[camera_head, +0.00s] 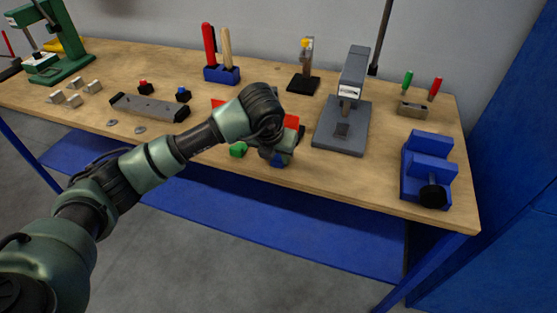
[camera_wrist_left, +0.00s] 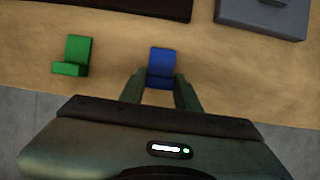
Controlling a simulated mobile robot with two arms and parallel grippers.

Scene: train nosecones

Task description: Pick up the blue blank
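The blue blank (camera_wrist_left: 162,63) is a small stepped block on the wooden bench, near its front edge. In the head view only a bit of the blue blank (camera_head: 279,161) shows under my left gripper (camera_head: 277,154); the rest is hidden by the hand. In the left wrist view my left gripper (camera_wrist_left: 160,78) is open, pointing at the bench, with one finger on each side of the blue blank. Small gaps seem to show between the fingers and the block. My right gripper is not in view.
A green blank (camera_head: 238,149) stands left of the hand, also in the left wrist view (camera_wrist_left: 72,57). A red-edged item (camera_head: 291,121) lies partly hidden behind my arm. A grey press (camera_head: 342,128) and a blue vise (camera_head: 427,168) stand to the right.

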